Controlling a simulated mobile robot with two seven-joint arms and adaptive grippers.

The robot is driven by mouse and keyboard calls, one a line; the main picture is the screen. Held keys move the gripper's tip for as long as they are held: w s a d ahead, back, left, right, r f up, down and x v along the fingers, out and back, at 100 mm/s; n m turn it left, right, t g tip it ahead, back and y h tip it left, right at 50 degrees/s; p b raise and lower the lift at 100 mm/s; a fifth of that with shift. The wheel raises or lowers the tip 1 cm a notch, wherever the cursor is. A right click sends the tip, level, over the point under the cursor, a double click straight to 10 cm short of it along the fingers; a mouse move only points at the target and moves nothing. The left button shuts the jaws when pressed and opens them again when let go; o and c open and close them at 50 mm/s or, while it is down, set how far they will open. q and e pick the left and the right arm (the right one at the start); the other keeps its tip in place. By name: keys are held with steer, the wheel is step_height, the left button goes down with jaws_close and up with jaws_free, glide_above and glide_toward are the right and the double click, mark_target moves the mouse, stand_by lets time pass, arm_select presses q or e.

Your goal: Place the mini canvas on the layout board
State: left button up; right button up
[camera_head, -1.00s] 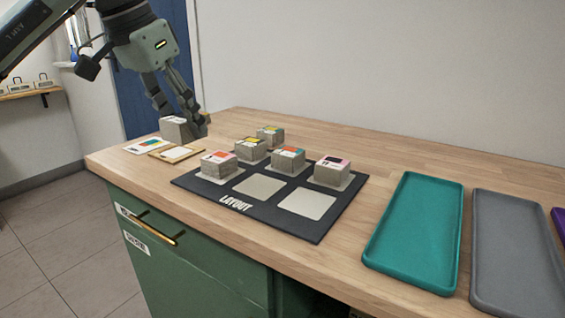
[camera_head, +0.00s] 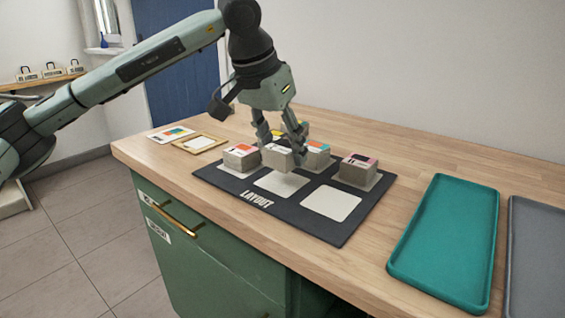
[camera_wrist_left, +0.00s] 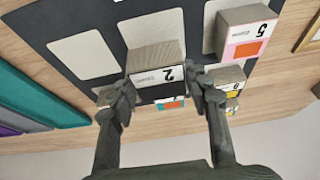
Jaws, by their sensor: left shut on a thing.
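My left gripper (camera_head: 280,150) is shut on a small grey block with a white top label, which I take to be the mini canvas (camera_head: 277,157). In the left wrist view the mini canvas (camera_wrist_left: 155,55) sits between the fingers, and its label shows a 2. The dark layout board (camera_head: 257,200) lies on the wooden counter. The mini canvas is held over the board, a little above an empty pale square (camera_head: 282,184) in its front row. A second empty pale square (camera_head: 331,203) is to the right. My right gripper is not in view.
Blocks stand on other squares: one with a red label (camera_head: 240,158), one with an orange and teal label (camera_head: 317,155), one with a pink label (camera_head: 358,168). A teal tray (camera_head: 445,240) and a grey tray (camera_head: 535,260) lie right. A card (camera_head: 170,134) and wooden frame (camera_head: 200,143) lie left.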

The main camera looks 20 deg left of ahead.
mark_target(277, 149)
arm_select(q)
steer(key=shift+f, duration=1.75)
steer(key=shift+f, duration=0.1)
steer(key=o, duration=1.1)
steer(key=shift+v, duration=3.9)
steer(key=shift+w, duration=0.1)
